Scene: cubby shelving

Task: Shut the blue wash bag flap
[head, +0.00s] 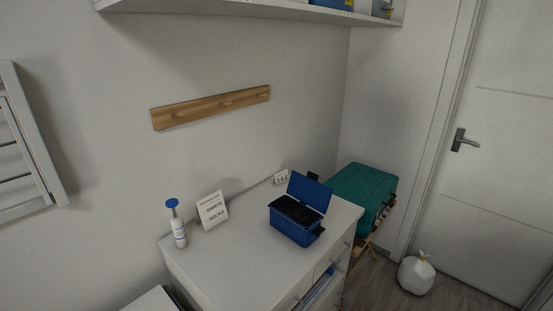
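The blue wash bag (293,226) stands on the white dresser top, near its right end. Its flap (310,191) is open and tilted up at the back right, and the dark inside shows. A small dark piece is visible just behind the flap. Neither of my grippers shows in the head view.
A blue-capped white bottle (178,228) and a lettered sign (213,210) stand on the left of the dresser (236,260). A small number block (281,177) is behind the bag. A teal case (361,196) stands to the right. A drawer is partly open at the front. A white bag (416,276) lies on the floor.

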